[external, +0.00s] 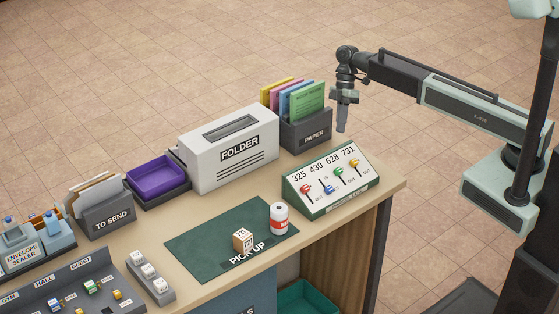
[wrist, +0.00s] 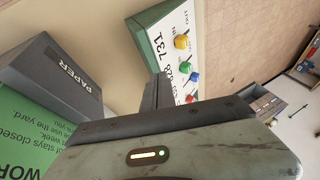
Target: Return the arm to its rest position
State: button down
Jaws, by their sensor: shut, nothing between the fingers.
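My gripper (external: 342,128) is shut and empty. In the external view it points down, above the back right part of the desk, to the right of the PAPER holder and behind the numbered key panel. My arm reaches out to it from the right and is raised above the desk. In the wrist view the gripper's dark fingers (wrist: 152,92) show close together, between the PAPER holder and the numbered panel.
The PAPER holder (external: 306,136) with coloured sheets and the numbered panel (external: 332,181) with coloured knobs stand close by. The FOLDER box (external: 232,150) is further left. A white and red can (external: 279,219) and a small wooden block (external: 242,239) stand on the green PICK UP mat (external: 195,246).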

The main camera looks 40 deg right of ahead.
jog(key=s+d+f+m+t+h, duration=0.1)
jog(key=s+d+m, duration=0.3)
jog(key=d+m, duration=0.4)
jog(key=s+d+f+m+t+h+b, duration=0.1)
jog(key=d+m, duration=0.7)
jog(key=d, duration=0.8)
jog(key=s+f+t+h, duration=0.1)
jog(key=s+f+h, duration=0.1)
jog(key=s, duration=0.1)
jog(key=shift+s+f+m+b, duration=0.3)
jog(key=shift+s+f, duration=0.1)
dwell(0.5)
